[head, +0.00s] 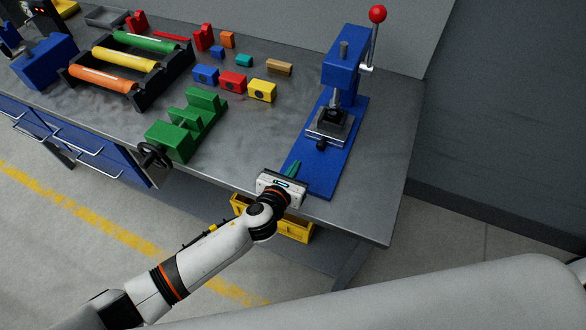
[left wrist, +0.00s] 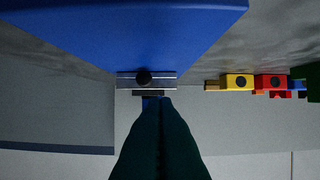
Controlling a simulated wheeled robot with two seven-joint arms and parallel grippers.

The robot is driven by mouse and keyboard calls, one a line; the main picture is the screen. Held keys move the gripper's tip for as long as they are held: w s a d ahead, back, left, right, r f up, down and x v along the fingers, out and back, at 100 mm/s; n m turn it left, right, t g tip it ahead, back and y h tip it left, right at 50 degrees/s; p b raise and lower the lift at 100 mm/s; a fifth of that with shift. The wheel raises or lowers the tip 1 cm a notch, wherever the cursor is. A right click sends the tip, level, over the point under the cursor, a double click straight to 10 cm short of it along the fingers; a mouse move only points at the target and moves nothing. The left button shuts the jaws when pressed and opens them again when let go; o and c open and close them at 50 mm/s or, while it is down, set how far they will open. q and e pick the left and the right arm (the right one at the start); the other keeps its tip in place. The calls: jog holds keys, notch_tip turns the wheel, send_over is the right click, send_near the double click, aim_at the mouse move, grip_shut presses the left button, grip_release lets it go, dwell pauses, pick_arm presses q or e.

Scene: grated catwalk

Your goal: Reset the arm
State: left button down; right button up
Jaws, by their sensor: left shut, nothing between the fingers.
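My left gripper (head: 292,170) reaches in from the lower left of the head view, over the front edge of the workbench. Its green fingers are shut with nothing between them, beside the near end of the blue press base (head: 322,179). In the left wrist view the shut fingers (left wrist: 160,115) point toward the press fixture (left wrist: 147,78), with the blue base (left wrist: 130,40) close by. I cannot tell whether the fingers touch the base. My right gripper is not in view.
The blue press (head: 343,72) has a red-knobbed lever (head: 377,14). A green vise (head: 187,123) stands left of the gripper. Several coloured blocks, including a yellow one (head: 262,90), and a rack of rollers (head: 124,60) lie farther back. A yellow crate (head: 298,229) sits below the bench edge (head: 372,236).

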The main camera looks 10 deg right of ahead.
pick_arm(q)
jog(key=shift+s+a+r, duration=0.1)
jog(key=shift+s+a, duration=0.15)
jog(key=shift+s, duration=0.05)
jog(key=shift+s+a+n+y, duration=0.15)
jog(key=shift+n+y, duration=0.15)
jog(key=shift+n, duration=0.5)
jog(key=s+a+m+g+y, duration=0.4)
jog(key=s+a+m, duration=0.8)
jog(key=a+m, duration=0.35)
jog(key=s+a+m+g+y, duration=0.3)
jog(key=s+a+m+g, duration=0.2)
jog(key=s+a+m, duration=1)
notch_tip(320, 180, down, 27)
jog(key=w+d+m+g+b, duration=0.1)
jog(key=w+d+m+b, duration=0.1)
jog(key=m+b, duration=0.1)
jog(key=s+a+f+g+b, duration=0.1)
jog(key=s+a+f+b, duration=0.1)
jog(key=s+f, duration=1.4)
notch_tip(320, 180, down, 3)
jog(key=shift+s+a+f+y, duration=0.1)
jog(key=shift+s+a+y, duration=0.2)
jog(key=shift+a, duration=0.4)
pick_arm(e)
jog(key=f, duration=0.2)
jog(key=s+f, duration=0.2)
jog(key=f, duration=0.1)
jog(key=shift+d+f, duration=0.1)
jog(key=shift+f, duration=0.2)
